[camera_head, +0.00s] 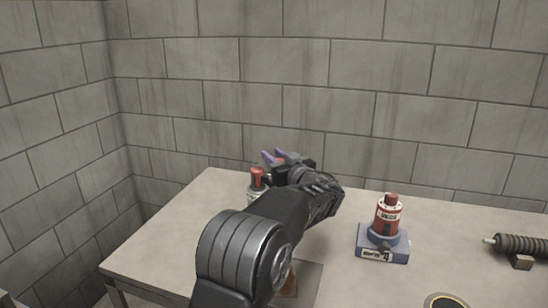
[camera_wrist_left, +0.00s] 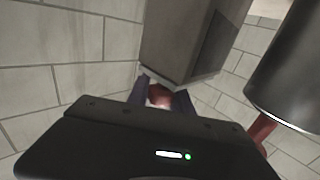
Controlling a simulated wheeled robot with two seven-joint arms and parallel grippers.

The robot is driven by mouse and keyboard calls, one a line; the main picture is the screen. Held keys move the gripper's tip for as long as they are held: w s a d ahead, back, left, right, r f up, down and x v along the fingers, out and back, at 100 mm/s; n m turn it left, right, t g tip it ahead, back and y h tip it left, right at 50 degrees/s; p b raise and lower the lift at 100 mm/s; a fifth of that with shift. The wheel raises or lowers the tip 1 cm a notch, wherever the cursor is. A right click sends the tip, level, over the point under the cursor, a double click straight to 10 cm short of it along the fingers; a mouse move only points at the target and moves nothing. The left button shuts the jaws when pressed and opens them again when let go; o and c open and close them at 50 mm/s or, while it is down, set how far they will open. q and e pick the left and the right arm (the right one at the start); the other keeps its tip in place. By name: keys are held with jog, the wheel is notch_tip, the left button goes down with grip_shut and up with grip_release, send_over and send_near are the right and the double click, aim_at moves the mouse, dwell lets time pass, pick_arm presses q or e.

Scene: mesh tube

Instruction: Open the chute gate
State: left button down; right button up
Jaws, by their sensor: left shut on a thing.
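My left gripper (camera_head: 272,158) is over the back left of the table, partly hidden behind my own wrist. In the left wrist view its two purple fingers (camera_wrist_left: 160,98) are closed around a small reddish piece (camera_wrist_left: 159,94). A bit of red also shows between the fingers in the head view. A grey box-shaped body (camera_wrist_left: 180,45) stands just beyond the fingertips in the wrist view. I cannot tell which part is the chute gate. My right gripper is not in view.
A red-topped post (camera_head: 257,178) stands just left of my gripper. A red canister on a blue-grey base (camera_head: 384,252) stands to the right. A coiled dark part (camera_head: 522,244) lies at the far right. A dark cylinder (camera_wrist_left: 295,75) fills the wrist view's right side. Grey block walls enclose the table (camera_head: 165,235).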

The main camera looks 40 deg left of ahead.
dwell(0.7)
pick_arm(q)
jog(key=d+b, duration=0.1)
jog(key=w+d+b, duration=0.1)
jog(key=d+b, duration=0.1)
jog(key=shift+w+d+f, duration=0.1)
jog(key=shift+d+f, duration=0.05)
jog(key=shift+f, duration=0.05)
jog(key=shift+d+r, duration=0.2)
jog(key=shift+r, duration=0.05)
jog(key=c, duration=1.1)
grip_release()
jog(key=shift+c, duration=0.2)
jog(key=shift+d, duration=0.15)
